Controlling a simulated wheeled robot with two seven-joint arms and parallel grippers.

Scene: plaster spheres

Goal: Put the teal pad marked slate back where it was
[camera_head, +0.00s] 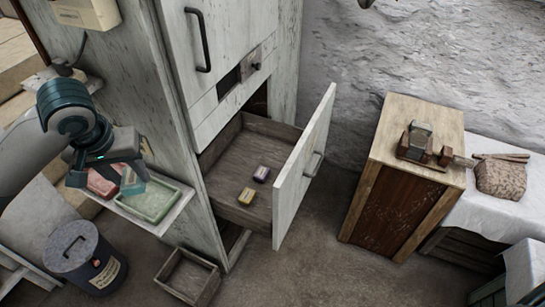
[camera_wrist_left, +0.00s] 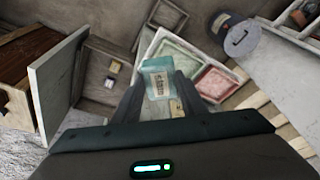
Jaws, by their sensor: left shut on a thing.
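My left gripper (camera_head: 112,168) is shut on a teal pad (camera_head: 133,182) and holds it over the shelf with the trays. In the left wrist view the teal pad (camera_wrist_left: 158,65) sits between the fingertips, with a pale label whose writing I cannot read. A green tray (camera_head: 168,212) lies below and to the right of the pad, and a red tray (camera_head: 98,186) lies to its left, partly hidden by the gripper. An open drawer (camera_head: 222,160) of the white cabinet holds a purple-and-white pad (camera_head: 262,173) and a yellow pad (camera_head: 247,196). My right gripper is out of view.
The drawer front (camera_head: 303,165) juts out to the right of the cabinet. A lidded grey bin (camera_head: 85,262) and an empty wooden box (camera_head: 188,278) stand on the floor. A wooden cabinet (camera_head: 405,180) with a tool on top stands at right. The floor between is clear.

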